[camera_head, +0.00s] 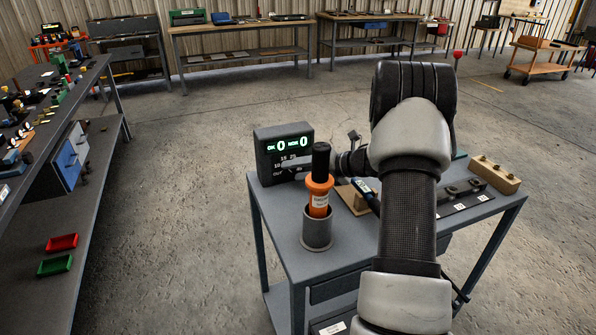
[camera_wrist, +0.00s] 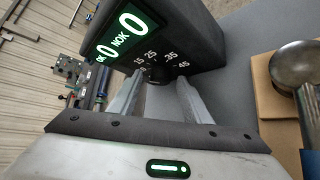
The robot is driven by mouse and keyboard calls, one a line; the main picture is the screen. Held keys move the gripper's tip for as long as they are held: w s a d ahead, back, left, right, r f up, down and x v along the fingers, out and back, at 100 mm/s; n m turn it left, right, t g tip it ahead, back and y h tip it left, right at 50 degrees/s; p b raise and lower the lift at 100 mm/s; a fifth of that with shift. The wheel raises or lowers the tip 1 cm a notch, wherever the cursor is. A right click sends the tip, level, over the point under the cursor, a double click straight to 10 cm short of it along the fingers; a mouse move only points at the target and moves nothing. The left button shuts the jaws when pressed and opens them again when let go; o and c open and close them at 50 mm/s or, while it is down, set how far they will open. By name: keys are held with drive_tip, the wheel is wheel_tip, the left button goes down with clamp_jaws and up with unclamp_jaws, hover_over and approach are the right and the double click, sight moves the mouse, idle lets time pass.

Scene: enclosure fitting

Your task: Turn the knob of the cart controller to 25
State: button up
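The cart controller (camera_head: 284,150) is a dark grey box at the back left corner of the cart. Its green display reads OK 0 and NOK 0. In the wrist view the controller (camera_wrist: 180,38) shows a printed scale with 15, 25, 35 and 45. The black knob (camera_wrist: 160,74) sits below these numbers, between my fingertips. My gripper (camera_wrist: 161,82) has its fingers apart, one on each side of the knob; I see no clear contact. The knob's pointer is not readable. In the head view my gripper (camera_head: 296,163) reaches the controller's face from the right and partly hides it.
An orange and black tool (camera_head: 319,190) stands in a grey holder (camera_head: 317,232) in front of the controller. A wooden block (camera_head: 494,174) lies at the cart's right. The cart top (camera_head: 277,215) is bare at its left edge. A workbench (camera_head: 60,110) stands at the left.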

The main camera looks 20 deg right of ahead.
drive_tip(key=shift+d+r, duration=0.1)
drive_tip(key=p+v, duration=0.1)
drive_tip(key=v, duration=1.6)
drive_tip(key=shift+s, duration=0.15)
drive_tip(key=w+a+r+m+t+h+p, duration=0.1)
drive_tip(key=w+r+m+h, duration=0.4)
drive_tip(key=w+m, duration=0.3)
drive_tip(key=w+r+m+t+h+p, duration=0.1)
drive_tip(key=w+r+m+h, duration=0.35)
drive_tip(key=w+m, duration=0.4)
drive_tip(key=s+a+f+m+g+h, duration=0.1)
drive_tip(key=s+a+m+g, duration=0.35)
drive_tip(key=a+m, duration=0.3)
drive_tip(key=s+a+m+g+h, duration=0.1)
drive_tip(key=s+a+m+g, duration=0.2)
drive_tip(key=s+a+m, duration=0.35)
drive_tip(key=x, duration=0.5)
drive_tip(key=a+x, duration=0.1)
drive_tip(key=x, duration=0.5)
drive_tip(key=w+a+x, duration=0.1)
drive_tip(key=x, duration=0.5)
drive_tip(key=shift+w+f+b, duration=0.1)
drive_tip(key=shift+b, duration=0.2)
